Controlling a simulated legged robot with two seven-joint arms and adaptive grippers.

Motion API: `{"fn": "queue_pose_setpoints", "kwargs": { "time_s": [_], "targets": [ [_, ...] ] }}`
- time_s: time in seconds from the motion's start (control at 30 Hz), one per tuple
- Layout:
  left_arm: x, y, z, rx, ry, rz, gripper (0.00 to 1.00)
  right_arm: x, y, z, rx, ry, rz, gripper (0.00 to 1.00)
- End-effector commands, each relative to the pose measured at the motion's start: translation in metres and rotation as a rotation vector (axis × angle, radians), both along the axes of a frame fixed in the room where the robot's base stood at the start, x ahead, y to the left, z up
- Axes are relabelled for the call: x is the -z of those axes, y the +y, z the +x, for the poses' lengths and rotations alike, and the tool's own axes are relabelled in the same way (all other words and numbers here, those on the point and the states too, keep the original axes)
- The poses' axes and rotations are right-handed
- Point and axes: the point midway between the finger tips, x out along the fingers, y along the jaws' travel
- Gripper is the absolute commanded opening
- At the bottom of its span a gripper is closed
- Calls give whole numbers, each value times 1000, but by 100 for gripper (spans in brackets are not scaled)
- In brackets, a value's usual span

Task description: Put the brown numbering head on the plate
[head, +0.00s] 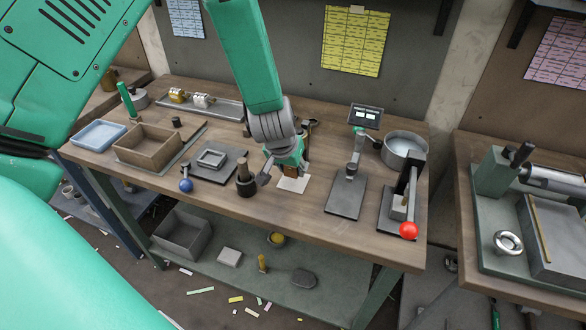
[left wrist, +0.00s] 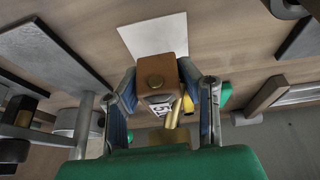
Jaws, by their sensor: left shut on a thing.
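The brown numbering head (left wrist: 160,72) is a brown block with a brass knob on top and black digits on a light face. My left gripper (head: 287,163) is shut on it, one finger on each side in the left wrist view (left wrist: 166,100). The flat white plate (head: 294,184) lies on the bench just below the gripper in the head view. It also shows in the left wrist view (left wrist: 150,36), just beyond the head, which overlaps its edge there. I cannot tell whether the head touches the plate. In the head view the gripper mostly hides the head. My right gripper is not in view.
A dark upright tool (head: 246,181) stands left of the plate. A press with a grey base (head: 345,195) and a lever with a red ball (head: 408,230) stand to the right. A brown box (head: 148,146), a blue tray (head: 98,134) and a pot (head: 404,148) are farther off.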

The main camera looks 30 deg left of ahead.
Motion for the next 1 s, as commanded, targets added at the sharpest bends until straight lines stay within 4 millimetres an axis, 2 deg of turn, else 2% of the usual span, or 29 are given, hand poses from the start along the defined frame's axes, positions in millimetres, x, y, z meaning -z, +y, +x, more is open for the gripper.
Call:
{"fn": "queue_pose_setpoints", "kwargs": {
  "time_s": [0.03,0.13,0.93,0.97,1.0],
  "targets": [
    [1,1,7,2,-1,1,0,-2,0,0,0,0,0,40],
    [14,0,4,1,2,-2,0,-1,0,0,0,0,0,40],
    [27,0,4,1,-1,0,0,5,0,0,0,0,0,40],
    [27,0,3,1,0,-1,42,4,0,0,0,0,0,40],
    [27,0,3,1,0,-1,52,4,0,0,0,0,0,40]
  ]
}}
